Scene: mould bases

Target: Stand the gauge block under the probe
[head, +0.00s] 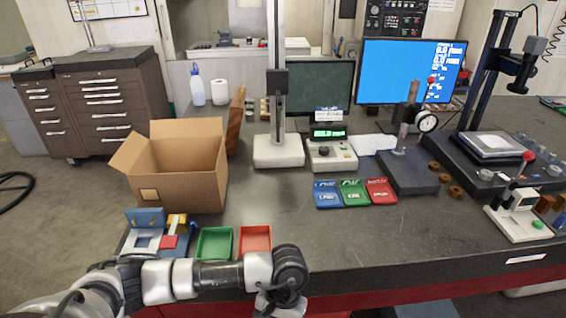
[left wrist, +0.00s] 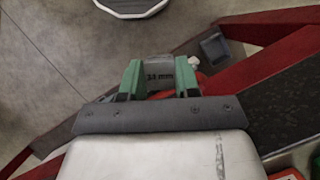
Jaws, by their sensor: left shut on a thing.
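My left gripper (left wrist: 160,78) is shut on a small grey block marked in mm (left wrist: 160,73), held between its green fingers; the first digit of the marking is hard to read. In the head view my left arm reaches along the front edge of the bench, and its fingers and the block are not visible there. A tall column stand (head: 278,110) with a dark carriage and pale base stands mid-bench. A dial indicator (head: 427,122) hangs from a post on a dark base (head: 408,172); which of these carries the probe is unclear. My right gripper is not in view.
An open cardboard box (head: 180,175) stands at left. Green (head: 214,244) and red (head: 255,240) trays lie near my arm. A digital readout (head: 330,150) and blue, green and red cards (head: 354,194) lie mid-bench. The front middle of the bench is clear.

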